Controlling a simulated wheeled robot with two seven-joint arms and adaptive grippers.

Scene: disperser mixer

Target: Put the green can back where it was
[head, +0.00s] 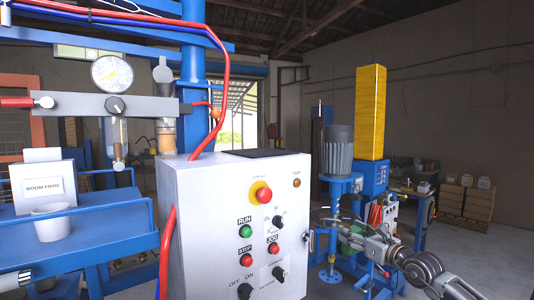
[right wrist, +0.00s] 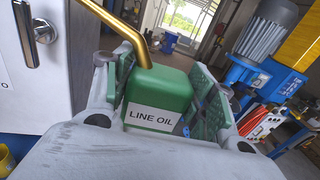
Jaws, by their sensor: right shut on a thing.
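The green can (right wrist: 158,92) has a "LINE OIL" label and a bent brass spout. In the right wrist view it sits between the two padded fingers of my right gripper, which is shut on it. In the head view my right gripper (head: 347,234) is just right of the grey control cabinet (head: 225,210). What lies beneath the can is hidden in the right wrist view. My left gripper is not in view.
The cabinet's side with its latch (right wrist: 30,35) is close left of the can. A blue mixer with a grey motor (head: 339,150) and a yellow column (head: 371,112) stands beyond my right gripper. A blue bench with a white cup (head: 51,222) is at left.

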